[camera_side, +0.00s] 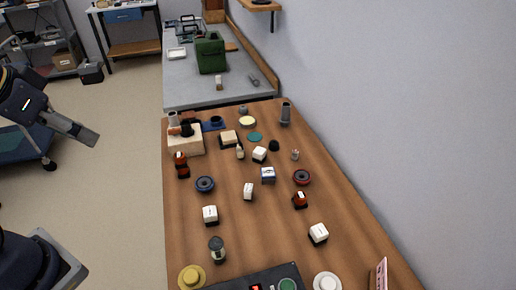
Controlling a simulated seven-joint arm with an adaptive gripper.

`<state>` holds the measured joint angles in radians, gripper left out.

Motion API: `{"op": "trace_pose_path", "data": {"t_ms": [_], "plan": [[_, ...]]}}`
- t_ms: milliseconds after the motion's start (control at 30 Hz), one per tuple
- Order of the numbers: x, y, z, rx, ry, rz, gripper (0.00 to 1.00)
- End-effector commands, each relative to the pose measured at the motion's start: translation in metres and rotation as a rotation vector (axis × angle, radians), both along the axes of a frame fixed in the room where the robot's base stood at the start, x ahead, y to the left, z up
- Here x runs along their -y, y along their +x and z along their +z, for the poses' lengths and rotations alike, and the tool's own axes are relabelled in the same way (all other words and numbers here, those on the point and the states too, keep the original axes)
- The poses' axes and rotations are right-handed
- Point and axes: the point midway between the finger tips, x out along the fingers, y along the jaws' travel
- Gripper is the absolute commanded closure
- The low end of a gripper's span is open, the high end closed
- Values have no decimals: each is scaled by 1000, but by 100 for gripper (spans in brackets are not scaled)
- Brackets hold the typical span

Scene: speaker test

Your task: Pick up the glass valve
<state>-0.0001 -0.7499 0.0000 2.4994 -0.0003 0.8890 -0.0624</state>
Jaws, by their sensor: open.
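A small upright piece with a dark base and a pale, glassy upper part (216,249) stands on the wooden table (230,212), near its front left. It looks like the glass valve, though the picture is too small to be sure.
White-topped blocks (210,213), round speaker-like discs (205,184) and red pieces (300,200) are spread over the table. A yellow disc (192,277) and a dark panel (255,281) lie near the glassy piece. A wall (390,110) borders the right side. Bare wood separates many pieces.

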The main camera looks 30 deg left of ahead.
Motion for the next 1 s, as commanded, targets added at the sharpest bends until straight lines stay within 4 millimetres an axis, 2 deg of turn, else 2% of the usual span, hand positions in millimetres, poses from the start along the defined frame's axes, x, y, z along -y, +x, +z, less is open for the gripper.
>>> {"op": "trace_pose_path", "data": {"t_ms": [100, 267, 367, 467, 533, 600, 733, 833, 1000], "plan": [[1, 20, 14, 49, -80, 122, 33], [26, 59, 6, -13, -180, 202, 33], [53, 84, -11, -85, -216, 224, 33], [90, 104, -42, -182, -226, 224, 33], [120, 111, -71, -254, -209, 211, 33], [147, 110, -101, -324, -176, 186, 33], [183, 96, -149, -426, -92, 114, 33], [196, 81, -174, -480, -37, 67, 33], [204, 68, -195, -507, -4, 30, 33]]}}
